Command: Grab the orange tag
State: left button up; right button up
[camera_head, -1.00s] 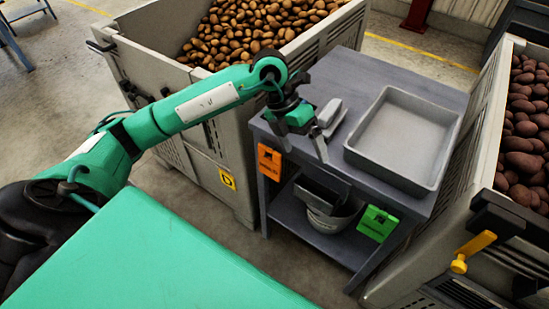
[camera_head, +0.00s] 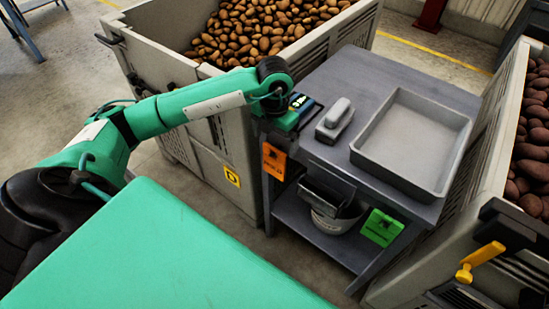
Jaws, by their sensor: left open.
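The orange tag (camera_head: 273,161) hangs on the front left corner of the grey table, with a dark mark on its face. My left gripper (camera_head: 279,141) is just above the tag, at the table's corner, pointing down. It is open. Its fingers are small and dark here, and I cannot tell whether they touch the tag or straddle its top edge. My right gripper is not in view.
The grey table (camera_head: 350,75) holds an empty grey tray (camera_head: 412,140) and a grey handled block (camera_head: 335,120). A white bowl (camera_head: 338,222) sits on the lower shelf. Potato bins stand left (camera_head: 215,150) and right (camera_head: 490,115).

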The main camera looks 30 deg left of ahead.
aim_at(274, 149)
pick_arm(q)
notch_tip(274, 149, down, 4)
jog(key=shift+a+f, duration=0.1)
jog(key=shift+f, duration=0.5)
jog(key=c, duration=1.3)
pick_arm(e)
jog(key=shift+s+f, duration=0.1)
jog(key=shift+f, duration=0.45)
pick_arm(q)
jog(key=shift+r, duration=0.1)
